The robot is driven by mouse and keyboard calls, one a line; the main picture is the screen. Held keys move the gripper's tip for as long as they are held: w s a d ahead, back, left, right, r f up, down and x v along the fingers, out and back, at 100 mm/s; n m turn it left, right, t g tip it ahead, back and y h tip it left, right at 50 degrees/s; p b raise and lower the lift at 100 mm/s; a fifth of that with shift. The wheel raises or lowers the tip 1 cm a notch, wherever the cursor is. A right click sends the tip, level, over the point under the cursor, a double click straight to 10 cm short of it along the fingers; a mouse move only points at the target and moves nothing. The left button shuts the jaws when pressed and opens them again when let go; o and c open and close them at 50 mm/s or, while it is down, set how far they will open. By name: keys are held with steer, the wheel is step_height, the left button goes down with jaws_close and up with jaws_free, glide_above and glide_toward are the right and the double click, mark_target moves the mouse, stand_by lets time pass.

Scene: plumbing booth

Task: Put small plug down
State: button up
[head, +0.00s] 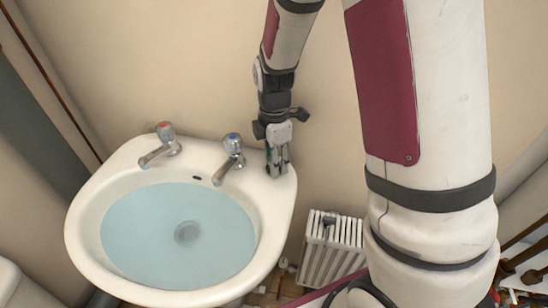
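My gripper (277,168) points down at the back right corner of the white sink (278,205), right of the taps. Its fingertips are at or just above the rim; I cannot tell whether they touch it. The fingers look close together, but they are too small in view to tell whether they are shut or hold something. I cannot make out a small plug at the fingertips. A dark grey round shape (187,232) shows under the water at the bottom of the basin; I cannot tell whether it is a plug or the open drain.
A red-marked tap (164,140) and a blue-marked tap (233,148) stand on the sink's back edge. The basin holds bluish water (150,245). A white radiator (335,245) stands right of the sink. The wall (200,70) is close behind my gripper.

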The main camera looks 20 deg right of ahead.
step_height(320, 180, up, 12)
steer(key=p, duration=0.1)
steer(key=s+r+m+t, duration=0.1)
steer(key=s+r+m, duration=0.8)
steer(key=s, duration=0.3)
steer(key=s+r+m+t, duration=0.1)
steer(key=s+m, duration=0.8)
steer(key=s, duration=0.4)
steer(key=shift+s+r+m+t, duration=0.15)
steer(key=shift+s+m+t, duration=0.15)
steer(key=shift+t, duration=0.1)
steer(key=shift+w, duration=0.1)
step_height(320, 180, up, 6)
steer(key=t+p, duration=0.1)
steer(key=p, duration=0.4)
